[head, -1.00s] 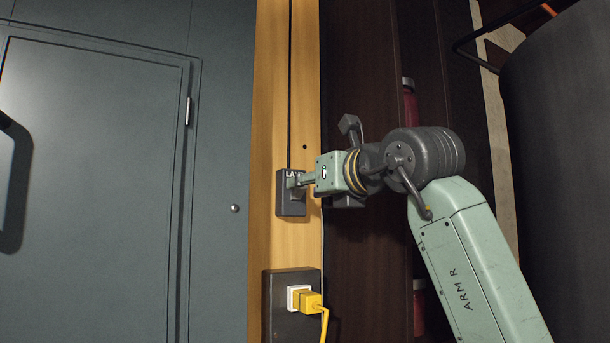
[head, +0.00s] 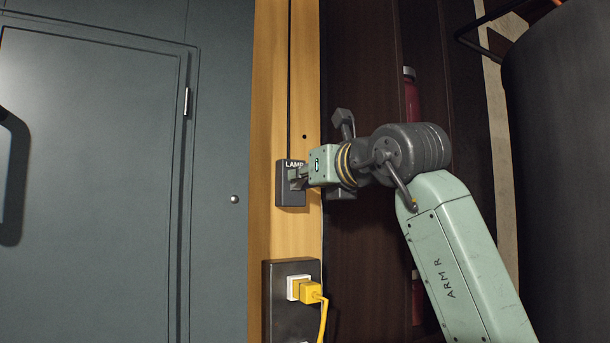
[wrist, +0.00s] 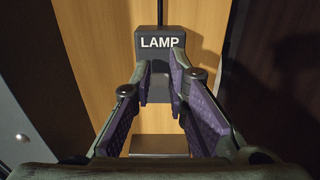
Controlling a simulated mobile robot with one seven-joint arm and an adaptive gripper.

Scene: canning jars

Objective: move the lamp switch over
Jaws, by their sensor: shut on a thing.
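The lamp switch (head: 290,198) is a dark box with a white LAMP label, fixed on the wooden post. In the wrist view the lamp switch (wrist: 160,44) stands straight ahead, with its label upright. My gripper (head: 297,181) reaches it from the right, its fingertips at the box front just below the label. In the wrist view the purple-padded fingers of my gripper (wrist: 161,80) stand on either side of the box's lower middle, shut on the switch's moving part. That part is mostly hidden between the fingertips, so its exact position is unclear.
Below the switch, a dark outlet box (head: 278,325) holds a yellow plug (head: 309,291) with a hanging cord. A grey cabinet door (head: 90,190) is at left. A dark cord runs up the post.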

